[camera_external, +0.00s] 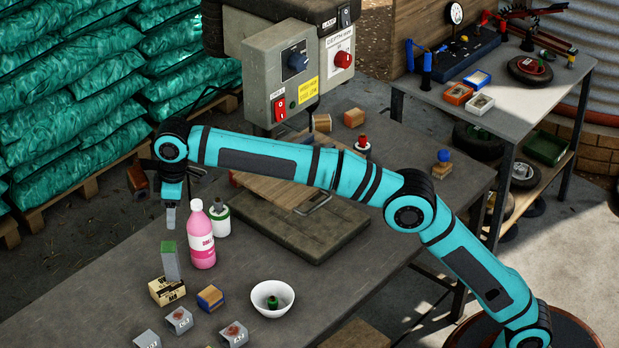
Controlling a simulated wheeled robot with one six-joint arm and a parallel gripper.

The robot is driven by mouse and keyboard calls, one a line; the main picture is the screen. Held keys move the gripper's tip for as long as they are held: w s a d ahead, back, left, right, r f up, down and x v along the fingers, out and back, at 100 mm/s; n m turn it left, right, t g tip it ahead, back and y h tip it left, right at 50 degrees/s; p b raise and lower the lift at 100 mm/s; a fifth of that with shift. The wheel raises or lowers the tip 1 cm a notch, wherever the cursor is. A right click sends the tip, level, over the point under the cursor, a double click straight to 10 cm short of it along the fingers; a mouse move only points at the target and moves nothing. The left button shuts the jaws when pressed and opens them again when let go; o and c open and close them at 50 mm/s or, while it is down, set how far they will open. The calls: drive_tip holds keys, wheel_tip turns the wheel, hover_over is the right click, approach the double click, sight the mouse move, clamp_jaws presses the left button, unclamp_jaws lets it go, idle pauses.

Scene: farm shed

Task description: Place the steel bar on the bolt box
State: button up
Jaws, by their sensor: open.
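The steel bar (170,264) is a grey upright block with a green top. It appears to stand upright on the bolt box (168,292), a small tan box with dark print, near the left edge of the bench. My gripper (169,217) points down above the bar, with a gap between its tips and the green top. It is open and holds nothing. The jaw opening itself is hard to see from this side.
A pink bottle (201,236) and a white-and-green bottle (219,217) stand close right of the bar. A blue-and-wood block (210,297), a white bowl (272,297) and grey labelled blocks (179,319) are nearby. A drill press (290,75) stands behind.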

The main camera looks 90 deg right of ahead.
drive_tip(key=s+a+r+t, duration=0.3)
drive_tip(key=s+r, duration=0.3)
drive_tip(key=s, duration=0.4)
drive_tip(key=s+a+r+t, duration=0.25)
drive_tip(key=s+r, duration=0.35)
drive_tip(key=s, duration=0.4)
drive_tip(key=s+a+r+t, duration=0.3)
drive_tip(key=s+r, duration=0.4)
drive_tip(key=s, duration=0.3)
drive_tip(key=s+a+f+t, duration=0.1)
drive_tip(key=s+f+t, duration=0.1)
drive_tip(key=s, duration=0.9)
drive_tip(key=s+a+f+t, duration=0.2)
drive_tip(key=s+f+t, duration=0.1)
drive_tip(key=s, duration=0.8)
drive_tip(key=s+a+f+t, duration=0.2)
drive_tip(key=s+f, duration=0.2)
drive_tip(key=s, duration=0.7)
drive_tip(key=shift+f, duration=0.2)
